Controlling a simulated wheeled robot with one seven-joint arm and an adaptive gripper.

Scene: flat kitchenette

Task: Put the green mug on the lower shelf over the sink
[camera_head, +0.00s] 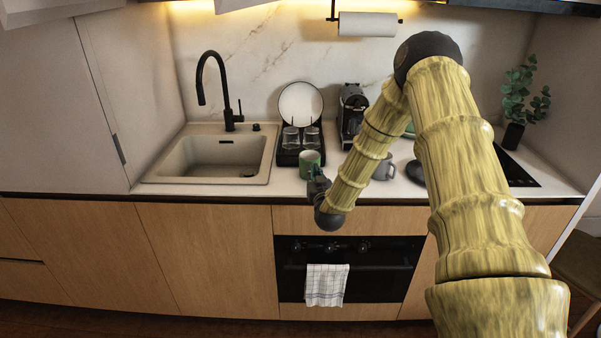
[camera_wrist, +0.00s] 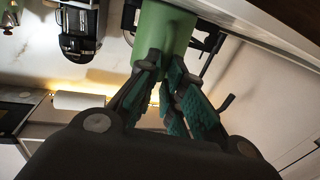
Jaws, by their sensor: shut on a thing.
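The green mug (camera_head: 309,161) is at the counter's front edge in the head view, just in front of the black dish rack. In the wrist view the mug (camera_wrist: 163,32) fills the top middle, between my gripper's fingers. My gripper (camera_head: 317,178) is shut on the mug; its fingers (camera_wrist: 168,72) show teal pads. I cannot tell whether the mug touches the counter. The lower shelf over the sink is not clearly visible; only the lit underside of a cabinet (camera_head: 190,5) shows at the top.
The sink (camera_head: 225,155) with a tall black faucet (camera_head: 228,90) lies left. The dish rack (camera_head: 288,157) holds glasses and a white plate (camera_head: 300,102). A coffee machine (camera_head: 352,112), a grey mug (camera_head: 384,168) and a paper towel roll (camera_head: 367,24) are right of it.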

